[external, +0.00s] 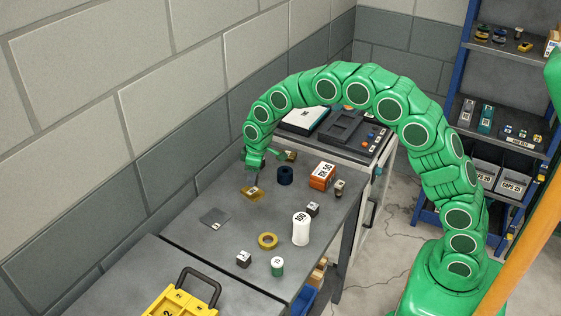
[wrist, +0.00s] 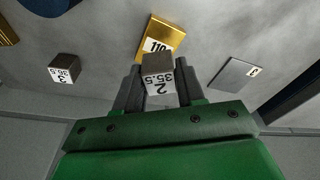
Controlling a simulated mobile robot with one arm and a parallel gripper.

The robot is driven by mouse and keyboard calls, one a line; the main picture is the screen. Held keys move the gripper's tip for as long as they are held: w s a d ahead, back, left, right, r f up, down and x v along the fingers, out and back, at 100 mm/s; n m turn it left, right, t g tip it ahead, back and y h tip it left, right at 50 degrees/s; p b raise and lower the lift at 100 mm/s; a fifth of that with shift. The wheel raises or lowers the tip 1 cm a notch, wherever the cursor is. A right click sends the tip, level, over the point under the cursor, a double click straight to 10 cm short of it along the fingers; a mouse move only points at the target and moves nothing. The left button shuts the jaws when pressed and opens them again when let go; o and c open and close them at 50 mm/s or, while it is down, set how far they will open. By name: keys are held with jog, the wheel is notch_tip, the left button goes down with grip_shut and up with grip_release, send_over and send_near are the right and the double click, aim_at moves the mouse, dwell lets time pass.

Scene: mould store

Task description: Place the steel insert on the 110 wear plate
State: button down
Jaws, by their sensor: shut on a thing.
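The steel insert (wrist: 158,73), a small grey block marked "2 35.5", is held between the jaws of my gripper (wrist: 157,88) in the wrist view. The gold 110 wear plate (wrist: 163,37) lies on the table just beyond the insert, which overlaps its near edge in this view. I cannot tell whether they touch. In the external view my gripper (external: 254,174) points down over the table, close above the gold plate (external: 249,194). The insert is hard to make out there.
Another steel block (wrist: 63,68), marked "3 36.5", and a grey plate (wrist: 237,78) lie either side.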

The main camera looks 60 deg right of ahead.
jog(key=shift+w+f, duration=0.2)
jog(key=shift+f, duration=0.05)
jog(key=shift+w+f, duration=0.1)
jog(key=shift+f, duration=1.5)
jog(key=shift+f, duration=0.15)
jog(key=c, duration=0.7)
grip_release()
